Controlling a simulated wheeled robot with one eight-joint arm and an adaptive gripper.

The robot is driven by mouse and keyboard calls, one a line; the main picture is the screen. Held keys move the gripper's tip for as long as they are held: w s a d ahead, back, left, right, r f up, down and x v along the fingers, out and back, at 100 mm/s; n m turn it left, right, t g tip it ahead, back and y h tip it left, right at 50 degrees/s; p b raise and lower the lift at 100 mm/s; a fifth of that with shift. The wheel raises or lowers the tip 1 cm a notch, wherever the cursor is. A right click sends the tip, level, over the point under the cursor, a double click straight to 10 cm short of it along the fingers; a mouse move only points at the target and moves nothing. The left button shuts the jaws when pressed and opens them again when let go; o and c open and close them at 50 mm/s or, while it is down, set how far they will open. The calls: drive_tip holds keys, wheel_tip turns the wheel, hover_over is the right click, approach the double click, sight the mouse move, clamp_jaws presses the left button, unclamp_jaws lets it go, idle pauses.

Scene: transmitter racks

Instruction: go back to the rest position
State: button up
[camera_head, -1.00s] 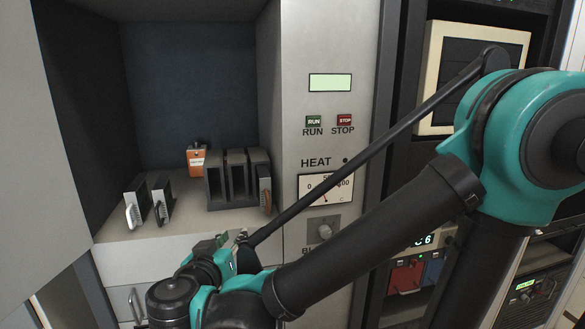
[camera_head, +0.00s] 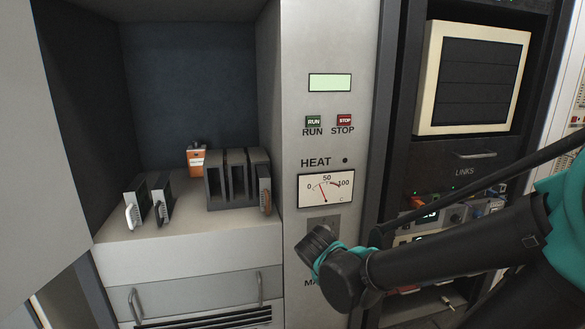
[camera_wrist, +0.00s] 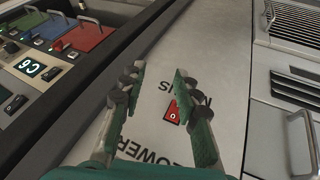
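My gripper (camera_wrist: 158,82) shows in the wrist view with its two dark, green-backed fingers spread apart and nothing between them. Behind the fingers is a pale panel with a red switch (camera_wrist: 172,113) and upside-down lettering. The fingers appear apart from the panel, but I cannot tell the exact distance. In the head view my arm reaches in from the right, with my wrist in front of the lower part of the grey control panel (camera_head: 298,110). The fingers cannot be made out in the head view.
An open cabinet bay at left has a shelf (camera_head: 125,250) with two small modules, a black slotted holder (camera_head: 216,188) and an orange box (camera_head: 196,162). A drawer handle (camera_head: 135,303) juts out below. A rack with a cream-framed screen (camera_head: 430,100) stands at right.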

drive_tip(key=s+d+f+m+g+y, duration=0.1)
drive_tip(key=s+d+f+y, duration=0.2)
drive_tip(key=s+d+f, duration=0.1)
drive_tip(key=shift+d+f+y, duration=0.3)
drive_tip(key=shift+d+f, duration=0.2)
drive_tip(key=shift+d, duration=0.8)
drive_tip(key=shift+s, duration=0.1)
